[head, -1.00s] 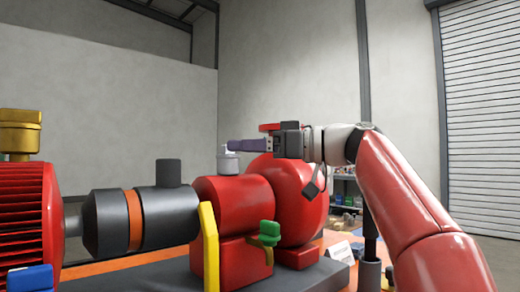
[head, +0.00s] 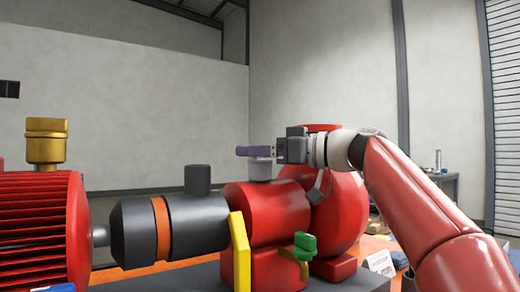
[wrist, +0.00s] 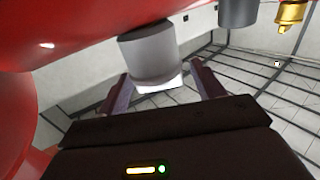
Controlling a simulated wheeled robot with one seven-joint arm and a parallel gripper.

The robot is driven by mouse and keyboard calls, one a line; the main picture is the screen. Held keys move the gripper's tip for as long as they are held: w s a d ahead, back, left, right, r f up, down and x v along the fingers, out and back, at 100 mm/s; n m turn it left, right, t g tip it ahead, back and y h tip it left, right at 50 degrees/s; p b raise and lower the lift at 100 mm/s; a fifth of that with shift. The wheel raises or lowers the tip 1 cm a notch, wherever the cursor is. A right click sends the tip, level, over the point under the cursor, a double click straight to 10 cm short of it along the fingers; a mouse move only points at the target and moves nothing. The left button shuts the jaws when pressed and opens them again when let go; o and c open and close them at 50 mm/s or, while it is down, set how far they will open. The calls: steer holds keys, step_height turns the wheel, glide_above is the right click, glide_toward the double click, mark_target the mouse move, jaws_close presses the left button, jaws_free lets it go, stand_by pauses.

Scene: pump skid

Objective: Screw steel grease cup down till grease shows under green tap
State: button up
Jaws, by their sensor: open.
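The steel grease cup (head: 260,170) is a short grey cylinder standing on top of the red pump housing (head: 262,205). My gripper (head: 256,151) is at the cup's upper end, its purple fingers level and reaching left across its top. In the wrist view my gripper (wrist: 163,88) is open, with one finger on each side of the cup (wrist: 148,55); gaps show on both sides. The picture there is turned, so the cup hangs from the red housing. The green tap (head: 305,245) is low on the housing's near side; grease there is too small to tell.
A brass cup (head: 46,142) stands on the finned red motor (head: 40,225). A dark grey cup (head: 197,180) stands on the black coupling (head: 170,225). A yellow upright bar (head: 240,250) stands before the housing. A white card (head: 380,262) is at right.

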steer(key=shift+c, duration=0.2)
steer(key=c, duration=0.9)
steer(key=t+b, duration=0.1)
steer(key=m+t+h+b, duration=0.1)
steer(key=shift+s+a+f+m+b, duration=0.1)
steer(key=shift+s+f+m+b, duration=0.1)
steer(key=shift+f+m+b, duration=0.1)
steer(key=shift+c, duration=0.2)
steer(key=shift+r+m+t+h+b, duration=0.15)
steer(key=shift+m+t+h+b, duration=0.35)
steer(key=shift+m+t+h, duration=0.55)
steer(key=shift+w+r+m+t+h, duration=0.15)
steer(key=shift+m+t+h, duration=0.2)
steer(key=shift+t, duration=0.4)
steer(key=o, duration=1)
steer(key=b+v, duration=0.2)
steer(key=v, duration=0.6)
steer(key=shift+b, duration=0.4)
